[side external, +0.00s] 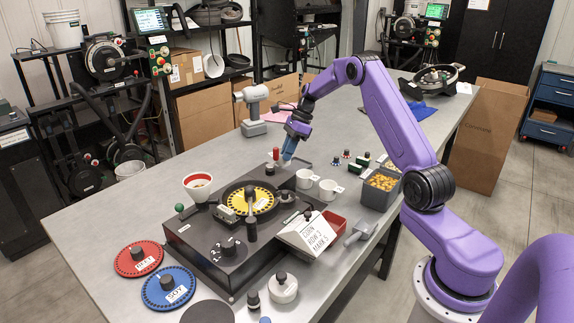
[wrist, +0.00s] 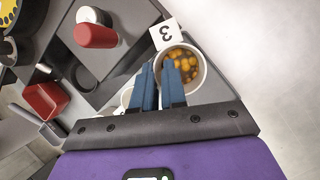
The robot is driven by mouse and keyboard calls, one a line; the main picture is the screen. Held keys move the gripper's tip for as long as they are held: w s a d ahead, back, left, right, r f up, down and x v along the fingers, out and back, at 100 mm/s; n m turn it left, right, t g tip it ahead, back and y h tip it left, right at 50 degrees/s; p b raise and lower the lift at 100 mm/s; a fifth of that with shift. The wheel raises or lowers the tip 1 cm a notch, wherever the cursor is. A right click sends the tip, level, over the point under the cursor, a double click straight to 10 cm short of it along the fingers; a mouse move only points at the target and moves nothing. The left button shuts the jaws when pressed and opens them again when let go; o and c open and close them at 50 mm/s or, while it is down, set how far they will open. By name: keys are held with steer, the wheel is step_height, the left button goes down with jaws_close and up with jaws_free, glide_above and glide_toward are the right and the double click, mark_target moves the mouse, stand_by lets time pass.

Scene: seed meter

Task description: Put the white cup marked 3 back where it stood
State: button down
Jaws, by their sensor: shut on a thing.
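The white cup marked 3 (wrist: 200,82) shows in the wrist view, with yellow-orange kernels inside and a white tag bearing the 3. My gripper (wrist: 160,66) is shut, its blue fingers at the left side of this cup's rim. They cover part of the cup. In the side view my gripper (side external: 288,157) points down above the far end of the dark machine base. Two white cups, one nearer the base (side external: 305,179) and one to its right (side external: 328,190), stand below and right of my gripper. Their markings are not readable there.
A red-topped knob (wrist: 95,37) rises from the machine base close to the cup. Another white cup (wrist: 127,97) is partly hidden behind my fingers.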

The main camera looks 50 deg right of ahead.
mark_target(287, 165)
steer(key=shift+f, duration=2.2)
steer(key=c, duration=1.2)
jaws_free()
steer(key=shift+o, duration=0.2)
